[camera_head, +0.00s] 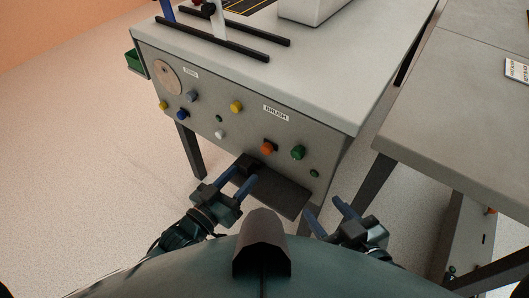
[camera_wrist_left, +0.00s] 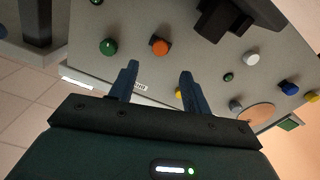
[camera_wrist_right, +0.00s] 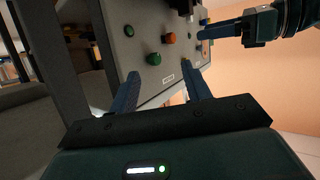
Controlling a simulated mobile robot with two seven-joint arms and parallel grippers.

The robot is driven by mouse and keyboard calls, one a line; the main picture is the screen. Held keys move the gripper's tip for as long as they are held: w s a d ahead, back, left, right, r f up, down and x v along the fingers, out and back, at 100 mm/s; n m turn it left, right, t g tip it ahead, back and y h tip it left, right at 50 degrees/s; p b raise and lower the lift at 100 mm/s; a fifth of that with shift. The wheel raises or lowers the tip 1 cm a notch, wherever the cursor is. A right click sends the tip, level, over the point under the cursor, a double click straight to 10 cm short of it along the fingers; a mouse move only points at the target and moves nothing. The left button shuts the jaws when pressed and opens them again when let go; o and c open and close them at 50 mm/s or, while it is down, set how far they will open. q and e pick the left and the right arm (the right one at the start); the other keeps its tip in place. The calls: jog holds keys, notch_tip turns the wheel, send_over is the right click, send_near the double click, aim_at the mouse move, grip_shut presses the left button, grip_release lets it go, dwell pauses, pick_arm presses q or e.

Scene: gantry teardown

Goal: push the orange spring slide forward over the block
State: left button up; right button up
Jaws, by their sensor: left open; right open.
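I see no part that I can clearly identify as an orange spring slide. The only orange thing on the cabinet front is a round orange knob (camera_head: 267,149), between a yellow and a green knob. It also shows in the left wrist view (camera_wrist_left: 160,47) and the right wrist view (camera_wrist_right: 169,38). A black block (camera_head: 248,165) sticks out low on the cabinet front; it also shows in the left wrist view (camera_wrist_left: 224,20). My left gripper (camera_head: 240,177) is open and empty, close to this block. My right gripper (camera_head: 324,208) is open and empty, lower right of the cabinet.
A dark flat plate (camera_head: 282,196) juts out below the panel. Green (camera_head: 298,152), yellow (camera_head: 236,107) and other knobs dot the panel. Black rails (camera_head: 240,47) lie on the cabinet top (camera_head: 330,75). A grey table (camera_head: 470,110) stands at right. The floor at left is clear.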

aim_at(264, 151)
pick_arm(q)
jog(key=b+x, duration=0.2)
jog(key=x, duration=0.8)
pick_arm(e)
jog(key=shift+w+a+n+t+y, duration=0.25)
jog(key=shift+w+t, duration=0.25)
jog(key=shift+t, duration=0.3)
pick_arm(q)
grip_shut()
jog(key=shift+a, duration=0.15)
